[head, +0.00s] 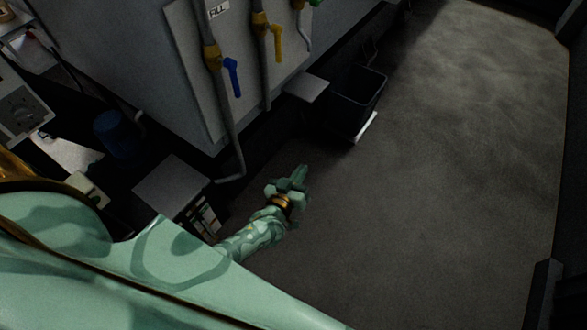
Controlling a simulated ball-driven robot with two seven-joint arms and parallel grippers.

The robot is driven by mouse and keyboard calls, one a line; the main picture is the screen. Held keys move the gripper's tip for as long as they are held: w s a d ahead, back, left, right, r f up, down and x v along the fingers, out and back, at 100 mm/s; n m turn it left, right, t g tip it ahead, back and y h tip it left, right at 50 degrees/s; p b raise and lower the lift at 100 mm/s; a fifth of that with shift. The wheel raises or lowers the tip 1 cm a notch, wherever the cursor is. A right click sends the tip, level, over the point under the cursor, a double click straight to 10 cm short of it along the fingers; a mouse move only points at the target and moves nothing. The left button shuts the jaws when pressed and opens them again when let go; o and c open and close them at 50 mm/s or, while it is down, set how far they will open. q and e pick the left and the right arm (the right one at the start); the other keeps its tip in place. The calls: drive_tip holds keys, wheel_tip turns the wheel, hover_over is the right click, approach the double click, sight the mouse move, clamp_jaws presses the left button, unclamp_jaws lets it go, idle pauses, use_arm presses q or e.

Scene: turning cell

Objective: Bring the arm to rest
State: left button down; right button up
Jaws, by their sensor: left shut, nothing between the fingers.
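My left arm, pale green with darker green patches, reaches out past my body at the lower left of the head view. My left gripper (299,172) is at its end, past a gold wrist ring. Its fingers are shut with nothing between them, and it hangs over bare floor, touching nothing that I can see. My right gripper is not in view.
A grey cabinet (172,187) stands left of the gripper. Beyond it is a wall panel (262,87) with pipes and a blue valve handle (232,77). A dark bin (354,102) stands farther back. The floor (430,190) to the right is clear.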

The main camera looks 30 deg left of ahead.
use_arm(q)
drive_tip(key=shift+s+a+f+b, duration=0.25)
drive_tip(key=shift+s+f, duration=0.2)
drive_tip(key=shift+f, duration=0.35)
drive_tip(key=shift+s+a+f+b, duration=0.15)
drive_tip(key=shift+s+f+b, duration=0.25)
drive_tip(key=shift+f, duration=0.35)
drive_tip(key=shift+g, duration=0.3)
